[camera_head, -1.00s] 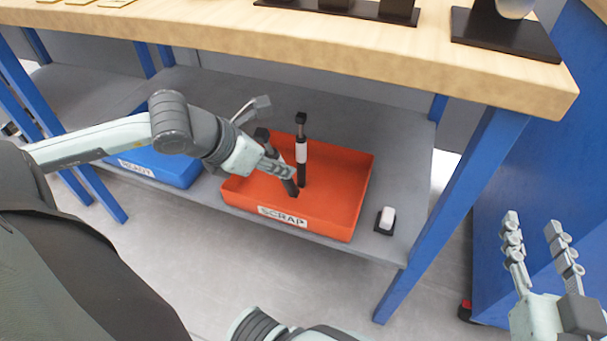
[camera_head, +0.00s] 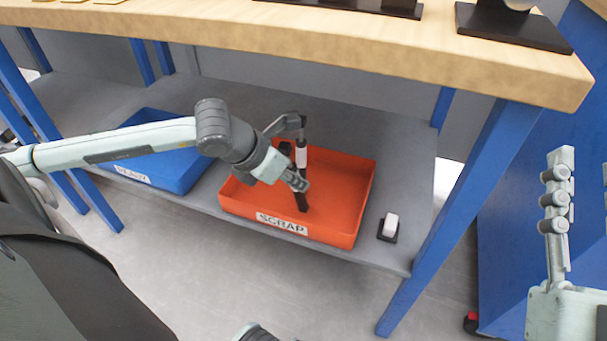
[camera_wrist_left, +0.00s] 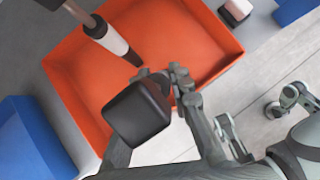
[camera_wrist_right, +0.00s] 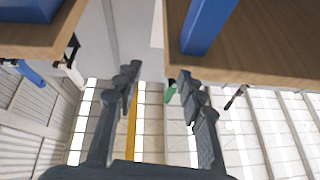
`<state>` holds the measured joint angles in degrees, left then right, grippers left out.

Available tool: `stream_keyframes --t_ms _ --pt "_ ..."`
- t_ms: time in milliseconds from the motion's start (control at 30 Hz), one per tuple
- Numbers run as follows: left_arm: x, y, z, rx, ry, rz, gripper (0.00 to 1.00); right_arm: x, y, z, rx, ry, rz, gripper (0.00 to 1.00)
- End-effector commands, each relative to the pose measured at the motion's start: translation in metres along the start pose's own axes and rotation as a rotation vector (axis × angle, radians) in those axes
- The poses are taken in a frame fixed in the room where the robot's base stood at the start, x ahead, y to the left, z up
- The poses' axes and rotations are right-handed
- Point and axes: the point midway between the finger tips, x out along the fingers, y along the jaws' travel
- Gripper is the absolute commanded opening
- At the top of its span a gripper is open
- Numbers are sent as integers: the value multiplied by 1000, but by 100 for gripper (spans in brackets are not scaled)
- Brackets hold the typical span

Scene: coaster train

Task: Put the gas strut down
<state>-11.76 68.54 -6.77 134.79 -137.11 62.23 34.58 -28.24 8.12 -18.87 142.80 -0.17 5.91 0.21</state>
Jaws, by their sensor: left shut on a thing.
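The orange bin labelled SCRAP (camera_head: 338,232) sits on the grey lower shelf under the bench. My left gripper (camera_head: 297,181) is over the bin, shut on a dark gas strut (camera_head: 301,202) that is held roughly upright, slightly tilted, its lower end inside the bin. Whether it touches the bin floor I cannot tell. In the left wrist view the strut's black square end (camera_wrist_left: 138,113) is close to the camera and hides its body. My right gripper (camera_wrist_right: 158,78) is open and empty, away from the bench.
A blue bin (camera_head: 180,171) with a partly hidden label is on the shelf to the left. A small white-topped block on a black base (camera_head: 388,227) is right of the orange bin. The bench top (camera_head: 330,38) overhangs the shelf; a blue leg (camera_head: 455,220) stands at right.

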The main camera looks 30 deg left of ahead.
Motion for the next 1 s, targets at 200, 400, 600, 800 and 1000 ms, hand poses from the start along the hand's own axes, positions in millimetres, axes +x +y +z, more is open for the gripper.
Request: stream_keyframes --t_ms 200,400,600,800,1000 --pt "3 0 16 -2 85 0 0 -1 -3 13 6 -104 -3 40" --pt "8 0 25 -2 173 -2 0 -6 3 37 -10 -235 5 40" --pt "20 -1 18 2 217 -3 0 -8 4 45 -12 -264 6 40" --pt "25 -1 16 3 211 -1 0 -7 2 40 -8 -245 4 40" --pt "25 -1 16 3 211 -1 0 -7 2 40 -8 -243 4 40"
